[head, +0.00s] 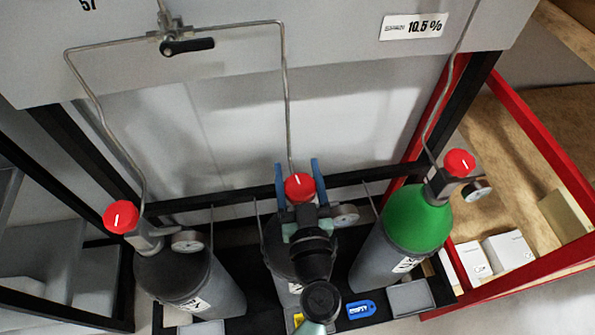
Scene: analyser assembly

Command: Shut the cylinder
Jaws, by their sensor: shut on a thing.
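Three gas cylinders stand in a row in a black rack. The left cylinder (187,278) is grey with a dark shoulder and a red valve knob (120,216). The middle cylinder (270,247) is largely hidden behind my arm; its red knob (299,187) shows between the fingers. The right cylinder (416,222) has a green shoulder and a red knob (459,163). My gripper (297,180) has one blue finger on each side of the middle knob and is shut on it. The knob's white mark is near upright.
A gauge sits beside each knob, the middle one (345,215) close to my gripper. Thin pipes rise to a black-handled valve (188,46) and the grey panel. A red frame (535,130) with boxes stands right. A blue tag (361,309) lies low in front.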

